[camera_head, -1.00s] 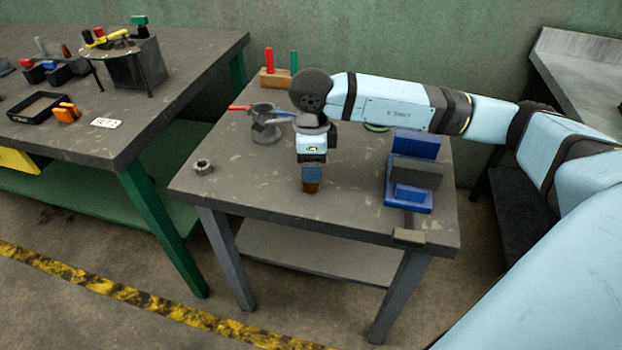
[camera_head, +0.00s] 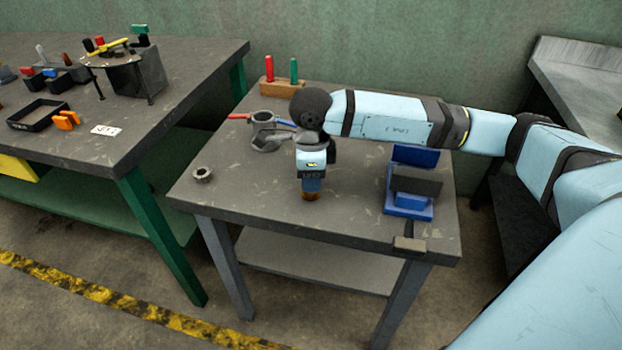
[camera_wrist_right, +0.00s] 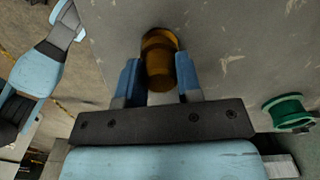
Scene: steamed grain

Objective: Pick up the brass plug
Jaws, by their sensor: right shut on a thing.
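The brass plug (camera_wrist_right: 160,62) is a brown-gold stepped cylinder between the two blue fingers of my right gripper (camera_wrist_right: 160,82) in the right wrist view. The fingers are shut on it from both sides. In the head view my right gripper (camera_head: 311,186) points down over the front middle of the grey table (camera_head: 250,205). The lower end of the brass plug (camera_head: 309,197) shows below the fingertips, close to the tabletop. I cannot tell whether it touches the table. My left gripper is not in view.
A grey ring nut (camera_head: 203,175) lies at the left edge. A grey clamp-like fixture (camera_head: 266,142) and a wooden block (camera_head: 272,88) with red and green pegs stand behind. A blue fixture (camera_head: 410,205) stands at right. A green spool (camera_wrist_right: 287,111) shows in the wrist view.

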